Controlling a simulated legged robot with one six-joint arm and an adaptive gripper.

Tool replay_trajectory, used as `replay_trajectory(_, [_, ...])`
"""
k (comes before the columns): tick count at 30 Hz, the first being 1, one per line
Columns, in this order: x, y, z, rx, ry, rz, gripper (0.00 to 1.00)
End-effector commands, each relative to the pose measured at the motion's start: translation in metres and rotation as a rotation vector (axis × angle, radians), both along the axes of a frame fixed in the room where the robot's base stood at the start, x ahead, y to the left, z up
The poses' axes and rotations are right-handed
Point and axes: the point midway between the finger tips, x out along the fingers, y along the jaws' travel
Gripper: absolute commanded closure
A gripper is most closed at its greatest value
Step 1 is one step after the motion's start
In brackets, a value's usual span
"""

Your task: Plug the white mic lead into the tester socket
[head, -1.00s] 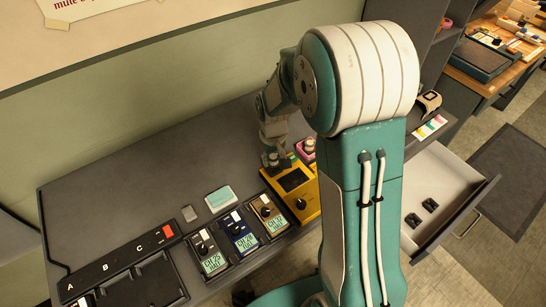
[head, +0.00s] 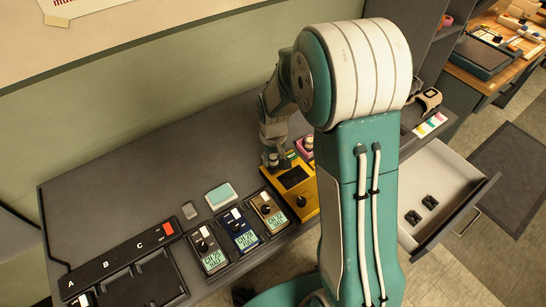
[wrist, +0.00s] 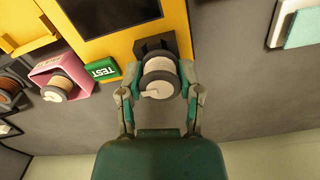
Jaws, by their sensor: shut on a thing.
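The white mic lead (wrist: 158,80), a small pale coil with a white end, is between the fingers of my gripper (wrist: 160,92) in the wrist view. My gripper is shut on it. The yellow tester (wrist: 150,32) has a dark screen and a green TEST label. Its black socket (wrist: 152,44) is on the near edge, directly beyond the lead. The lead overlaps the socket in this view; I cannot tell whether it is seated. In the head view my gripper (head: 271,158) is at the back left edge of the tester (head: 302,202).
A pink holder (wrist: 62,77) with another coiled lead stands beside the tester, with a brown coil (wrist: 8,92) past it. Several display packs, including a blue one (head: 238,232), line the bench front. A teal-topped box (head: 221,196) lies behind them. The bench's back left is clear.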

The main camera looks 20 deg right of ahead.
Motion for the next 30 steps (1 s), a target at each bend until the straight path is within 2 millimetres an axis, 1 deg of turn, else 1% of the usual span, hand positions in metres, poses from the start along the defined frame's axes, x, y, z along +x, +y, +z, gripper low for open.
replay_trajectory(3, [0.000,0.000,-0.002,0.000,0.000,0.000,0.90])
replay_trajectory(4, [0.000,0.000,-0.002,0.000,0.000,0.000,0.50])
replay_trajectory(5, [0.000,0.000,-0.002,0.000,0.000,0.000,0.36])
replay_trajectory(6, [0.000,0.000,-0.002,0.000,0.000,0.000,0.18])
replay_trajectory(7, [0.000,0.000,-0.002,0.000,0.000,0.000,0.14])
replay_trajectory(17, [0.000,0.000,-0.002,0.000,0.000,0.000,0.14])
replay_trajectory(20, [0.000,0.000,0.001,0.000,-0.001,0.000,0.14])
replay_trajectory(23, [0.001,0.000,0.012,0.000,-0.004,0.000,0.14])
replay_trajectory(26, [0.001,0.000,0.031,-0.001,-0.005,0.000,0.14])
replay_trajectory(30, [0.001,0.001,0.061,0.000,-0.006,0.000,0.14])
